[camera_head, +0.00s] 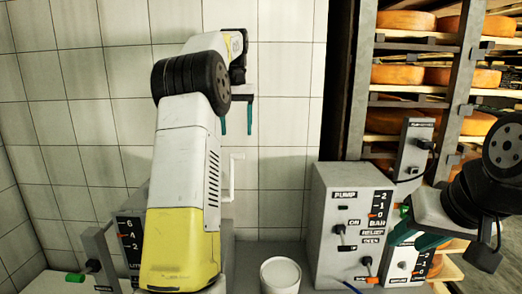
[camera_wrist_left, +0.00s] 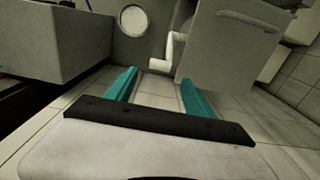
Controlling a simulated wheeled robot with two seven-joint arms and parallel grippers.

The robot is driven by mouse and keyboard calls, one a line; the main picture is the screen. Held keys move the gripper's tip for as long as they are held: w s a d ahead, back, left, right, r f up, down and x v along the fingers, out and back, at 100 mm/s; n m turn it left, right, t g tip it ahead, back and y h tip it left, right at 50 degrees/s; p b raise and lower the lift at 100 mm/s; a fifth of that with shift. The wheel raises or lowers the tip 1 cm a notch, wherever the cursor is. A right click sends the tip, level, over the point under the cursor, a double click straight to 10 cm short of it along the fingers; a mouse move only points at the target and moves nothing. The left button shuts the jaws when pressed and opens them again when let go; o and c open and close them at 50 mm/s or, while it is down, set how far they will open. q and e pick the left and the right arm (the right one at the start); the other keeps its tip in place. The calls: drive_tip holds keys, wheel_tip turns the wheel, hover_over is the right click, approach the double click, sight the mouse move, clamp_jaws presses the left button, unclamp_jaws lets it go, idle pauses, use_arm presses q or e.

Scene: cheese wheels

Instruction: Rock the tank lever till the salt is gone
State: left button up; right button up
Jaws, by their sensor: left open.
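A tank with a gauge panel (camera_head: 130,243) stands at the lower left of the head view, partly hidden by my left arm. A green-tipped lever (camera_head: 75,277) sticks out at its left; I cannot tell whether this is the tank lever. My left gripper (camera_head: 236,119) is open and empty, raised in front of the tiled wall. In the left wrist view its teal fingers (camera_wrist_left: 154,90) are apart, with a white bent pipe (camera_wrist_left: 172,55) beyond them. I can make out no salt.
A grey pump box (camera_head: 338,222) with switches and a gauge stands right of centre. A white round container (camera_head: 281,275) is at the bottom middle. Racks of cheese wheels (camera_head: 397,75) fill the back right. The white pipe (camera_head: 232,178) also shows below my left gripper.

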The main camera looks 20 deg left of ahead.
use_arm(q)
wheel_tip(320, 180, down, 8)
drive_tip(key=shift+r, duration=0.2)
drive_tip(key=shift+c, duration=0.4)
clamp_jaws()
